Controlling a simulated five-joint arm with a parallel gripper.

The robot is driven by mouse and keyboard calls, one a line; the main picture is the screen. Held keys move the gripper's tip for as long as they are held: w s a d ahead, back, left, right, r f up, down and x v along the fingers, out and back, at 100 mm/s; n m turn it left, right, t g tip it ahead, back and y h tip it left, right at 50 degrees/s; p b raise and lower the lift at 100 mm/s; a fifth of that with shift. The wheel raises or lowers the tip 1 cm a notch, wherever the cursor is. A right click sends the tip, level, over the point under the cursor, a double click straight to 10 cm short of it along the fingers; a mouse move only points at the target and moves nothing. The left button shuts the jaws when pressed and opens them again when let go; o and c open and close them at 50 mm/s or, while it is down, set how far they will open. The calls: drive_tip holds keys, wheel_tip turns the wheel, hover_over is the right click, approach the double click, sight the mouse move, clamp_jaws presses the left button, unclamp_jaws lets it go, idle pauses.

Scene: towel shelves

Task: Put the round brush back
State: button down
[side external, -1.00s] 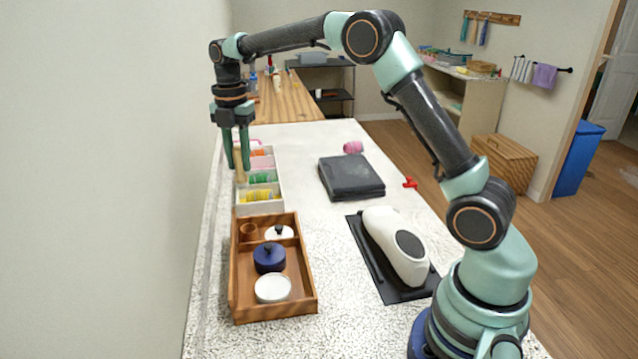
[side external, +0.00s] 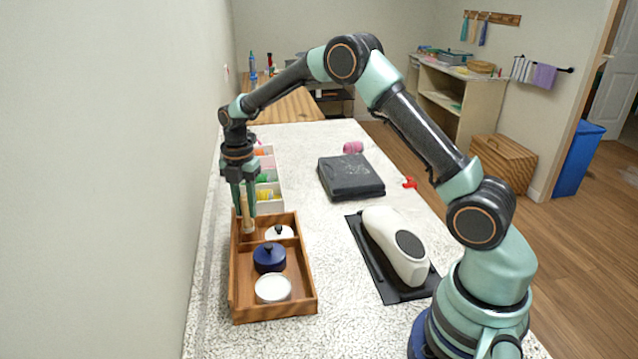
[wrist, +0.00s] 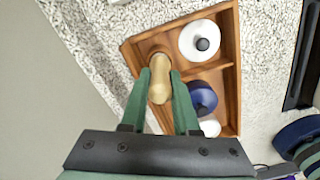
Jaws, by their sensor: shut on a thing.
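My gripper (side external: 246,207) is shut on the round brush (side external: 248,222), a tan wooden piece held upright. In the wrist view the brush (wrist: 160,82) is between the green fingers (wrist: 160,97). Its lower end is over the back left corner of the wooden tray (side external: 235,290), where a small brown round holder stood; the brush and fingers now mostly hide that holder. I cannot tell whether the brush's end is inside it or just above it.
The tray also holds a white lidded pot (side external: 280,232), a navy lidded pot (side external: 269,258) and a white dish (side external: 273,289). A white divided bin (side external: 270,205) stands behind it. A white device (side external: 393,243) on a black mat is to the right, with a dark folded cloth (side external: 350,177) farther back.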

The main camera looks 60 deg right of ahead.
drive_tip(key=shift+f, duration=0.4)
drive_tip(key=shift+f, duration=0.2)
drive_tip(key=c, duration=0.7)
unclamp_jaws()
drive_tip(key=shift+o, duration=0.2)
drive_tip(key=shift+r, duration=0.1)
